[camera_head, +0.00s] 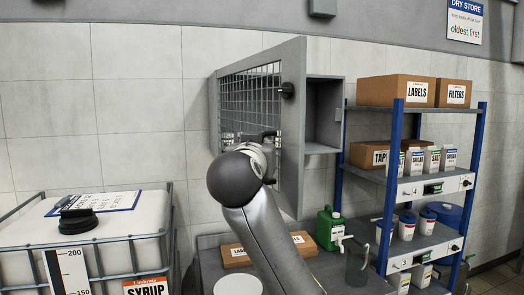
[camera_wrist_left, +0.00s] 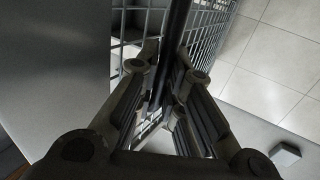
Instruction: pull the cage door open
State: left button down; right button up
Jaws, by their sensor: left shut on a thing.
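The cage door (camera_head: 247,95) is a grey frame with wire mesh, on a wall cabinet (camera_head: 325,110). It stands out at an angle, and an open, shelved space shows past its right edge. In the wrist view the mesh (camera_wrist_left: 205,30) shows behind my fingers, beside a plain grey panel (camera_wrist_left: 55,60). My left gripper (camera_head: 268,137) is at the door's lower part, its fingers partly hidden by my own wrist. In the wrist view my left gripper (camera_wrist_left: 168,72) is shut around a dark bar handle (camera_wrist_left: 178,30). My right gripper is not in view.
A blue-posted shelf rack (camera_head: 392,150) with boxes stands right. Below the cabinet, a green jug (camera_head: 329,228) and a flat carton (camera_head: 236,256) sit on a counter (camera_head: 212,241). A caged white syrup tank (camera_head: 130,220) stands left. Bare wall lies left of the door.

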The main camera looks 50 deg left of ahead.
pick_arm(q)
jog(key=shift+s+a+r, duration=0.1)
jog(key=shift+s+r, duration=0.15)
jog(key=shift+r, duration=0.1)
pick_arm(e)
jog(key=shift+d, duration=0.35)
pick_arm(q)
jog(key=shift+w, duration=0.1)
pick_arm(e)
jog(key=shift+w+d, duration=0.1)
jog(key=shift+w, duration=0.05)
pick_arm(q)
jog(key=c, duration=1.8)
grip_release()
jog(key=shift+o, duration=1.4)
jog(key=shift+a+f, duration=0.15)
jog(key=shift+a, duration=0.1)
jog(key=shift+d, duration=0.15)
